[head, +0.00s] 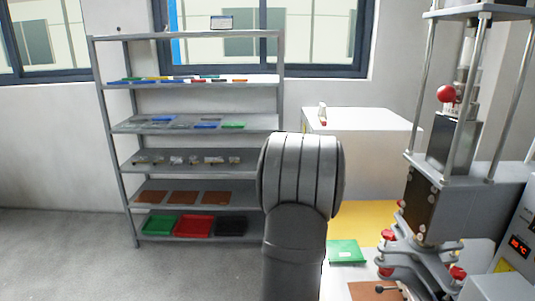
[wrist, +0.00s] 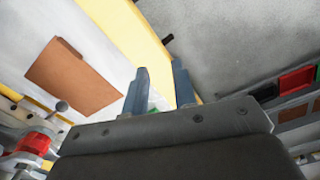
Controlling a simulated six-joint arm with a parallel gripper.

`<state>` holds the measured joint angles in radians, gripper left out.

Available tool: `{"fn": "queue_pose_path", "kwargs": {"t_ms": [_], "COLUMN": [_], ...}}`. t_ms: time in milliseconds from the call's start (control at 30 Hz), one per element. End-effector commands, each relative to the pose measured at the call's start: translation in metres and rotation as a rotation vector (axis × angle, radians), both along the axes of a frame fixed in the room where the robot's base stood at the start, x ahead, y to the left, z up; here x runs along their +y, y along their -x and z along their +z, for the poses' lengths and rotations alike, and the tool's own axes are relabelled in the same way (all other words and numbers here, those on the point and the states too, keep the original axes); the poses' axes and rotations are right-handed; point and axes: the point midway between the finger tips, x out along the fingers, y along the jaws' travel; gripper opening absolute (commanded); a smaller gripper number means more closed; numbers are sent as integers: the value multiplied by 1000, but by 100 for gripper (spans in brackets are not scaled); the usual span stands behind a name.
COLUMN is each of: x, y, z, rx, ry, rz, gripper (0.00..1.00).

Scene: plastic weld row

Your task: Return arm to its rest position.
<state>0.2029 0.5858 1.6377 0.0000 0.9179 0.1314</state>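My gripper (wrist: 160,76) shows in the wrist view with its two grey-blue fingers apart and a clear gap between them. I see nothing held in it. A small bit of green shows low between the fingers, partly hidden by them. In the head view my arm stands upright in the middle, in front of the shelf's right side, and my gripper cannot be seen there.
A grey shelf rack (head: 131,188) holds coloured sheets, small parts and bins. A press machine (head: 425,205) with a red knob (head: 446,93) stands right. A green piece (head: 345,252) and brown sheet (head: 374,291) lie on the table; the brown sheet (wrist: 73,77) also shows in the wrist view.

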Motion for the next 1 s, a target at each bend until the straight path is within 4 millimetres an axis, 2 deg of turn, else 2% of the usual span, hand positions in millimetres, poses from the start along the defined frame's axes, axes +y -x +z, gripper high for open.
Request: {"fn": "queue_pose_path", "kwargs": {"t_ms": [200, 400, 1000], "x": [-26, -39, -42], "y": [7, 12, 13], "z": [31, 47, 50], "rx": [-2, -1, 0], "ry": [1, 0, 1], "rz": [-100, -152, -158], "gripper": [25, 25, 24]}}
